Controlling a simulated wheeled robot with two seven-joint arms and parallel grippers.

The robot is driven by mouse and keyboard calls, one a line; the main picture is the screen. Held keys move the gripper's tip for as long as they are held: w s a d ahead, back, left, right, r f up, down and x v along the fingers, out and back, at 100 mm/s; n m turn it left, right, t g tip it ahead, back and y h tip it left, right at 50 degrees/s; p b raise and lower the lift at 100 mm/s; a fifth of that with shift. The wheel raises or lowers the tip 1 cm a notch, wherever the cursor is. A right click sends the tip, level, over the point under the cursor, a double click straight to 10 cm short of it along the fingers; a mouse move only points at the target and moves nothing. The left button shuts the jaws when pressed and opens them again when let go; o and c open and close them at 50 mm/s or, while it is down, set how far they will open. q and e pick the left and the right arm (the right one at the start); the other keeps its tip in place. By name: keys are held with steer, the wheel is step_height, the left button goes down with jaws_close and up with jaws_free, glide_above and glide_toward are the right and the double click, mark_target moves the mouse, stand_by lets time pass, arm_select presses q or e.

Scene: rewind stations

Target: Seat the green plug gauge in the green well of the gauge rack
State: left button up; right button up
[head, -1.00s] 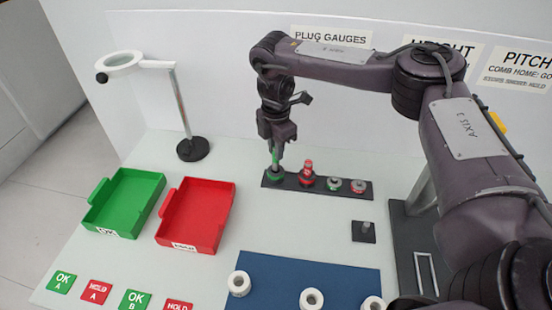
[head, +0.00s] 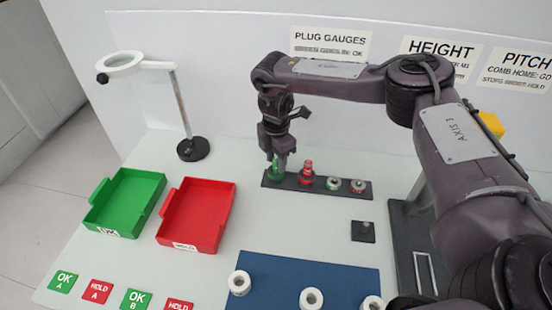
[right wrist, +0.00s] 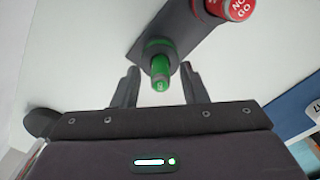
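The green plug gauge (right wrist: 160,68) stands in the green well at the left end of the dark gauge rack (head: 340,190). In the right wrist view its end points toward the camera, and a green collar shows around its base; its exact depth cannot be told. My right gripper (right wrist: 160,88) is open, with one finger on each side of the gauge and a gap on both sides. In the head view the right gripper (head: 278,160) is low over the left end of the rack and partly hides the gauge. My left gripper is not in view.
A red gauge (head: 307,171) stands beside the green one, with two more round rack positions to its right. A green tray (head: 125,202) and a red tray (head: 197,215) lie to the left. A magnifier lamp (head: 193,148) stands behind them. White rings lie on a blue mat (head: 285,275).

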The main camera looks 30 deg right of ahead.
step_height(320, 180, up, 6)
steer(key=shift+w+r+b, duration=0.1)
steer(key=shift+r+b, duration=0.15)
steer(key=shift+b, duration=0.1)
step_height(320, 180, up, 6)
steer(key=shift+f+p, duration=0.1)
steer(key=shift+p, duration=0.65)
steer(key=shift+a+f, duration=0.1)
